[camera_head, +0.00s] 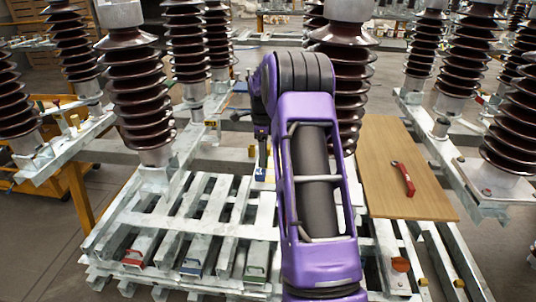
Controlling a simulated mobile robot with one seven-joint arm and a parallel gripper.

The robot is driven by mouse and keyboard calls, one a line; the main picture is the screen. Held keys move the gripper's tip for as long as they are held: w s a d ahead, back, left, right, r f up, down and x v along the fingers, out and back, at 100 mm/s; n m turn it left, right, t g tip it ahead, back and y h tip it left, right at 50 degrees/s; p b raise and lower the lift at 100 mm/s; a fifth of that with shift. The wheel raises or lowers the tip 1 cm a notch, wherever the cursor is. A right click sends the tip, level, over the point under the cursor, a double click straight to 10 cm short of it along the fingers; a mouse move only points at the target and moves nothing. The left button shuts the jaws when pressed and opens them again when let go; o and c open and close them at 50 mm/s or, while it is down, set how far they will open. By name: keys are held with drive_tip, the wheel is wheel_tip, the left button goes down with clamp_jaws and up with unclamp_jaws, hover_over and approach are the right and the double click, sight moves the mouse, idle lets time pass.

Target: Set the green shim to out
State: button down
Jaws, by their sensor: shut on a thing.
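The green shim (257,269) shows at the front edge of the pale slatted frame (204,224), right of a blue shim (194,265) and a red shim (134,258). I cannot tell how far it is pushed in. My gripper (261,160) points down beyond the slats, left of my purple arm, well behind the green shim's visible end. Its jaws are small and partly hidden. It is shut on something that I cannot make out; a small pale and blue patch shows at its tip.
Tall brown ribbed insulators (136,85) stand on metal beams around the work area. A wooden board (387,150) on the right carries a red-handled tool (404,179). An orange cart (40,180) stands at the left. My arm hides the middle of the frame.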

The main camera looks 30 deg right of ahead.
drive_tip(key=shift+w+a+r, duration=0.1)
drive_tip(key=shift+w+a, duration=0.05)
drive_tip(key=shift+a, duration=0.05)
drive_tip(key=c, duration=0.5)
unclamp_jaws()
drive_tip(key=shift+c, duration=0.2)
drive_tip(key=shift+o, duration=0.5)
wheel_tip(320, 180, up, 17)
drive_tip(key=p, duration=0.3)
drive_tip(key=shift+r, duration=0.15)
